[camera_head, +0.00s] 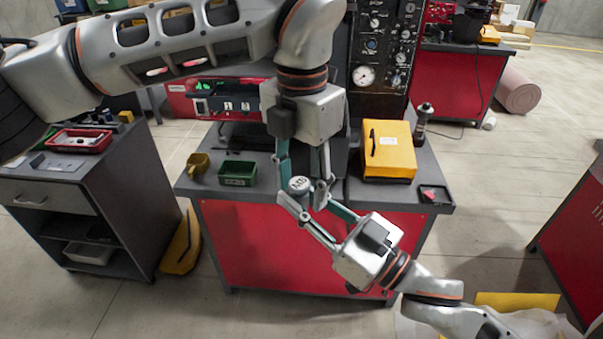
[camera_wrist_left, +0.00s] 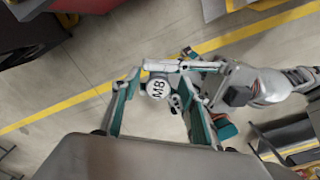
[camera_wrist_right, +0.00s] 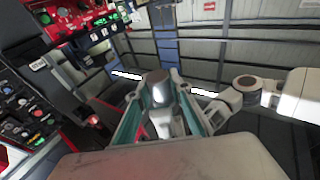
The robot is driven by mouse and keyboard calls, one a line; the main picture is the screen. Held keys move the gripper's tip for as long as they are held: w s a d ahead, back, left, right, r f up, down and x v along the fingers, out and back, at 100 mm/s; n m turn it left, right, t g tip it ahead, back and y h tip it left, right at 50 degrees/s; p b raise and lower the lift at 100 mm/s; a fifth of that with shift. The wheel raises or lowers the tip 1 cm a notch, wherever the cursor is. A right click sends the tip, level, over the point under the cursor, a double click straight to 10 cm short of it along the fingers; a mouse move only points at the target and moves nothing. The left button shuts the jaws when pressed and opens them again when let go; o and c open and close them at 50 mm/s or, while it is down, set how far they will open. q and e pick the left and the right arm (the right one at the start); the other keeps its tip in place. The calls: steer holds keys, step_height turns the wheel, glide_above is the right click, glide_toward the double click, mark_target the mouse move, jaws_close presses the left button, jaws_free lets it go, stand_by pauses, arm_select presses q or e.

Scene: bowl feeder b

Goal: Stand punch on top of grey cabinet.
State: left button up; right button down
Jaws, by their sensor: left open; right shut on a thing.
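The punch (camera_head: 299,185) is a grey cylinder with M8 marked on its top end, held in the air in front of the red bench. It shows end-on in the left wrist view (camera_wrist_left: 157,89) and as a grey cylinder in the right wrist view (camera_wrist_right: 158,90). My right gripper (camera_head: 303,200) is shut on it, coming from the lower right. My left gripper (camera_head: 304,188) reaches down from above, open, with its fingers on either side of the punch; contact cannot be told. The grey cabinet (camera_head: 75,188) stands at the left, with a drawer and open shelves.
A red tray (camera_head: 107,146) and small items lie on the grey cabinet. The red bench (camera_head: 265,240) carries a green bin (camera_head: 238,172), a yellow scoop (camera_head: 197,166), a yellow case (camera_head: 389,150) and a dark bottle (camera_head: 422,122). A yellow object (camera_head: 181,245) leans between cabinet and bench.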

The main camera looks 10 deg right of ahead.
arm_select(q)
jaws_close()
arm_select(e)
steer(key=c, duration=1.7)
jaws_free()
steer(key=shift+s, duration=0.1)
